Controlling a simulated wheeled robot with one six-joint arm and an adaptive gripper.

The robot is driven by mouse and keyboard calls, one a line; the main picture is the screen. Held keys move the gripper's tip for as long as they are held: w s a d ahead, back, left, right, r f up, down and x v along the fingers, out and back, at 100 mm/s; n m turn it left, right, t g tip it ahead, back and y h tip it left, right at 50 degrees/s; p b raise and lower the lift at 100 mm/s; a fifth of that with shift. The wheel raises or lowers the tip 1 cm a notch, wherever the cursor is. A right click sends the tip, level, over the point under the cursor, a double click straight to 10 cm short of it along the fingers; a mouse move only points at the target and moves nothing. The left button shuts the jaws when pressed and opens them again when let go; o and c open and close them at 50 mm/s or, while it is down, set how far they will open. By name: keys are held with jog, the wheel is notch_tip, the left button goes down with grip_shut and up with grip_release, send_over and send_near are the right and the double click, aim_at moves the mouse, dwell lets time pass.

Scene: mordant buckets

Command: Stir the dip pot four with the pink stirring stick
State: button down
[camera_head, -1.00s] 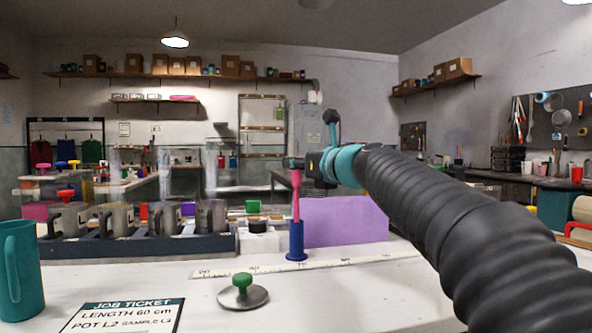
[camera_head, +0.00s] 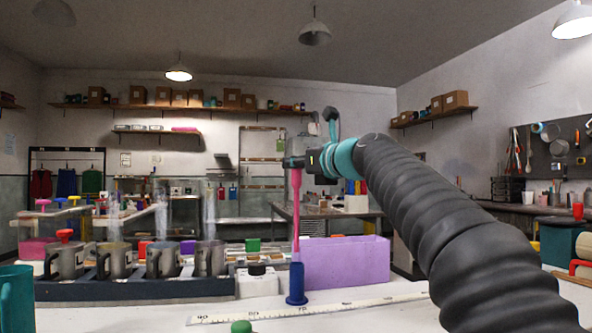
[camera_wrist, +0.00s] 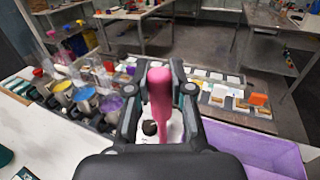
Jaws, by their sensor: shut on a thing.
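My gripper (camera_head: 294,162) is shut on the top of the pink stirring stick (camera_head: 296,215). The stick hangs upright, and its lower end meets the top of the blue holder (camera_head: 297,285); I cannot tell whether its tip is still inside. The wrist view shows the pink stick (camera_wrist: 160,95) between both fingers. Several grey dip pots stand in a row in a dark rack (camera_head: 135,290), left of the holder. The rightmost pot (camera_head: 210,260) is nearest the stick. No number for pot four is readable. The wrist view shows yellow, blue and purple liquid in pots.
A purple box (camera_head: 345,262) stands just right of the holder, close to the stick. A white block with a black knob (camera_head: 257,270) sits between rack and holder. A ruler (camera_head: 330,308) lies in front. A teal mug (camera_head: 15,295) stands at the left edge.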

jog(key=shift+r, duration=0.1)
jog(key=shift+r, duration=1.6)
